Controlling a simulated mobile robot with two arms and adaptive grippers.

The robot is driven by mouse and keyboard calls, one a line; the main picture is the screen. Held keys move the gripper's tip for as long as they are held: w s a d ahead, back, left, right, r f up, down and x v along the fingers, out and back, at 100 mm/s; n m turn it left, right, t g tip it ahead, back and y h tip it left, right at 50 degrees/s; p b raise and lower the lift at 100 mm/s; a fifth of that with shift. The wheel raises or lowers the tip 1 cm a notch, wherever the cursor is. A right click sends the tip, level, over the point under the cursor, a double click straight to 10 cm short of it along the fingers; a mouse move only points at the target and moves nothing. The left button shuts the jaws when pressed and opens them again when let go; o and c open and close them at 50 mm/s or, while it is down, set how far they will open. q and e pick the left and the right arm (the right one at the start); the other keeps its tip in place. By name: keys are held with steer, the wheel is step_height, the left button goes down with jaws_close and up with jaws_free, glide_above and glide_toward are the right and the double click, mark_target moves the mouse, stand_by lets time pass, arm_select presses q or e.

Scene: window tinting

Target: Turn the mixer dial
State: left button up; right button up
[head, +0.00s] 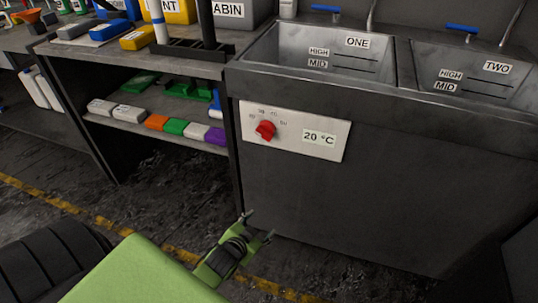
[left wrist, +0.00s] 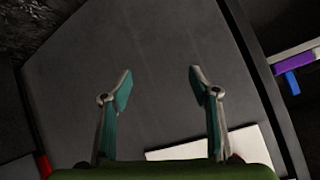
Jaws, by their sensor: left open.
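The mixer dial (head: 265,130) is a red knob on a white panel (head: 290,147) on the front of the dark sink unit. Small numbers ring it, and a "20 °C" label (head: 319,137) sits to its right. My left gripper (head: 260,224) is in front of the sink unit, below the dial and apart from it. In the left wrist view its two fingers (left wrist: 157,85) are spread with nothing between them. The white panel (left wrist: 248,146) shows there behind the right finger. A red patch at the lower left edge of that view is too small to identify. My right gripper is out of view.
Above the panel are two sinks, ONE (head: 320,60) and TWO (head: 470,85), with blue-handled taps. A shelf unit (head: 60,50) with coloured blocks and boxes stands to the left. The sink unit's front below the panel is bare.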

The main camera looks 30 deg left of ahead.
arm_select(q)
steer(key=w+a+r+t+y+b, duration=0.1)
steer(key=w+a+r+t+b, duration=0.1)
steer(key=r, duration=0.3)
steer(key=w+a+r+t+b, duration=0.1)
steer(key=r+b, duration=0.2)
steer(key=r, duration=0.2)
steer(key=t+y+b, duration=0.2)
steer(key=t+b, duration=0.2)
glide_toward(263, 136)
steer(key=b+x, duration=0.2)
steer(key=x, duration=0.8)
steer(key=shift+w+a+b, duration=0.1)
steer(key=shift+w+b, duration=0.2)
steer(key=shift+w, duration=0.15)
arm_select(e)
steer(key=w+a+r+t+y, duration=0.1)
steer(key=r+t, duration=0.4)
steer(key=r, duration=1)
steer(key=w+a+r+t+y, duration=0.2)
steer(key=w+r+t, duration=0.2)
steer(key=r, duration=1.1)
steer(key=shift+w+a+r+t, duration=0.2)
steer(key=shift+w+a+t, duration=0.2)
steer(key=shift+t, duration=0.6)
arm_select(q)
steer(key=c, duration=1.1)
